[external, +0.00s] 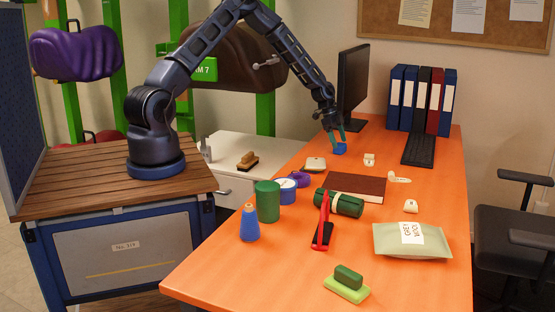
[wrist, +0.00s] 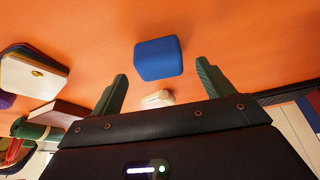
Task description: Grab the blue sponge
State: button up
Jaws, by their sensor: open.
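The blue sponge (external: 341,149) is a small block on the orange desk, towards its far left side below the monitor. In the wrist view the sponge (wrist: 158,58) sits just ahead of the fingertips, between their lines. My gripper (external: 338,139) is directly above or at the sponge in the external view, and its green fingers hide part of it. In the wrist view my gripper (wrist: 162,71) is open, with a finger to each side of the sponge and gaps showing. I cannot tell the exact height between fingertips and sponge.
The monitor (external: 352,80) stands close behind my gripper. The keyboard (external: 425,149) is right.

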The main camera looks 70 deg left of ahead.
aim_at(340, 144)
jog(key=x, duration=0.3)
jog(key=shift+f, duration=0.15)
jog(key=c, duration=1.1)
jog(key=shift+o, duration=0.2)
